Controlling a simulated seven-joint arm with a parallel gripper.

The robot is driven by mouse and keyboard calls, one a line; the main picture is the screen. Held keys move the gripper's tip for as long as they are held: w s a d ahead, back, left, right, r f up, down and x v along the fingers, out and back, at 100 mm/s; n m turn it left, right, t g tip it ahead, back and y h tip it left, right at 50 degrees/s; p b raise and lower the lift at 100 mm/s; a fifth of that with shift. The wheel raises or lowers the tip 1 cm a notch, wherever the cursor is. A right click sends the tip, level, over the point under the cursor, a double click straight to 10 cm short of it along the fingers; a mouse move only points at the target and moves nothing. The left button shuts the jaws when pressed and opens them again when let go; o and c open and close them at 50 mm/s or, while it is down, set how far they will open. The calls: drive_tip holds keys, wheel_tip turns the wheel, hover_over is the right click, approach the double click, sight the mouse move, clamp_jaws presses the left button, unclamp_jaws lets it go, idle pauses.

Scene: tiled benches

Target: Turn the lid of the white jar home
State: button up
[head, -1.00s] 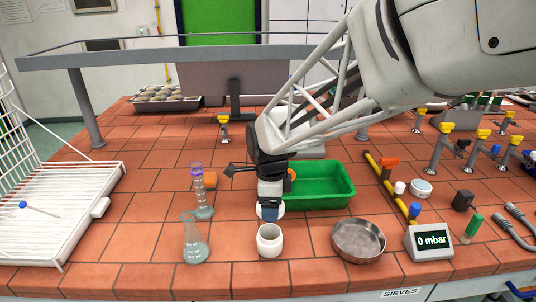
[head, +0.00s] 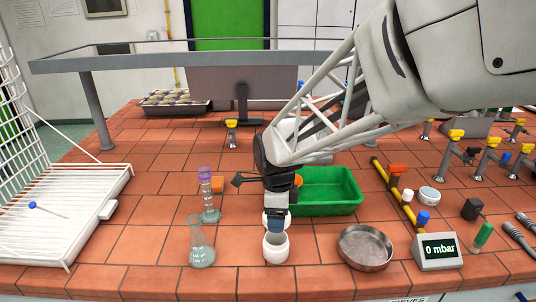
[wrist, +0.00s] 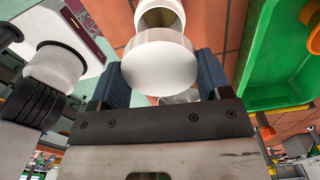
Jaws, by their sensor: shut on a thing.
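The white jar (head: 276,250) stands upright on the tiled bench near the front edge, with its mouth open toward me. It also shows in the wrist view (wrist: 160,16), partly hidden behind the lid. My gripper (head: 277,225) points down just above and behind the jar's mouth in the head view. Its blue fingers are shut on the round white lid (wrist: 159,65), which sits between them in the wrist view. In the head view the lid (head: 288,218) is mostly hidden by the fingers. The lid is apart from the jar.
A conical flask (head: 201,247) and a measuring cylinder (head: 210,200) stand left of the jar. A round metal sieve pan (head: 365,262) and a pressure readout (head: 437,252) are at the right. A green tray (head: 335,208) lies behind. Bare tiles lie between jar and flask.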

sight(276, 234)
drive_tip(key=shift+f, duration=2.15)
drive_tip(key=shift+f, duration=1.45)
idle(0.3)
drive_tip(key=o, duration=0.4)
drive_tip(key=c, duration=0.4)
drive_tip(key=shift+f, duration=0.1)
drive_tip(key=shift+m, duration=0.3)
drive_tip(key=shift+m, duration=2)
drive_tip(key=shift+m, duration=2.3)
